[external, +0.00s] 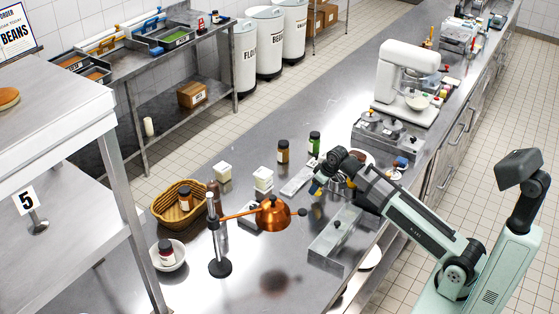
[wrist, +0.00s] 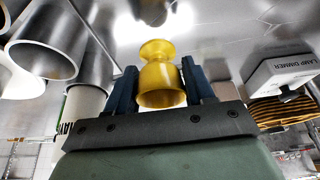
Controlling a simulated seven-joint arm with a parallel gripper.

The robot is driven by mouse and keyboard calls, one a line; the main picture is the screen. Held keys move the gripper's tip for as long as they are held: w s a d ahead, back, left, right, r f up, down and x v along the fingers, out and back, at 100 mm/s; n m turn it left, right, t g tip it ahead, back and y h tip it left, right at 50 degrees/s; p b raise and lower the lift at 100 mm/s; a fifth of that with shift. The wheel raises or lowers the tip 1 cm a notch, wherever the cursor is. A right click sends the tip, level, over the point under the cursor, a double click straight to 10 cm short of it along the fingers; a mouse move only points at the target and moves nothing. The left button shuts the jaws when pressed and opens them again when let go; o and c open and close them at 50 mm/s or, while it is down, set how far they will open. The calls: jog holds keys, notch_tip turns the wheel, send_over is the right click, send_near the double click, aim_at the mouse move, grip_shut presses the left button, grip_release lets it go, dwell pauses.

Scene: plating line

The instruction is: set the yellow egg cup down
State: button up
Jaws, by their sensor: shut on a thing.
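The yellow egg cup (wrist: 161,80) is between the two dark blue fingers of my gripper (wrist: 161,86) in the wrist view. The fingers are shut on it, one on each side. Its wide bowl is toward my palm and its narrower foot points away. In the external view my gripper (external: 320,187) is over the steel counter (external: 240,150), right of the copper lamp. The cup is small and mostly hidden there. I cannot tell whether the cup touches the counter.
A copper heat lamp (external: 272,214) stands close left of my gripper. A lidded clear bin (external: 333,240) is in front. Jars (external: 283,152) and white tubs (external: 263,178) stand behind and left. Metal cylinders (wrist: 50,45) and a lamp dimmer box (wrist: 282,70) flank the wrist view.

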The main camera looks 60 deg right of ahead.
aim_at(317, 193)
jog(key=shift+f, duration=1.7)
jog(key=shift+f, duration=0.2)
jog(key=o, duration=1)
jog(key=shift+r, duration=0.15)
jog(key=shift+v, duration=6.05)
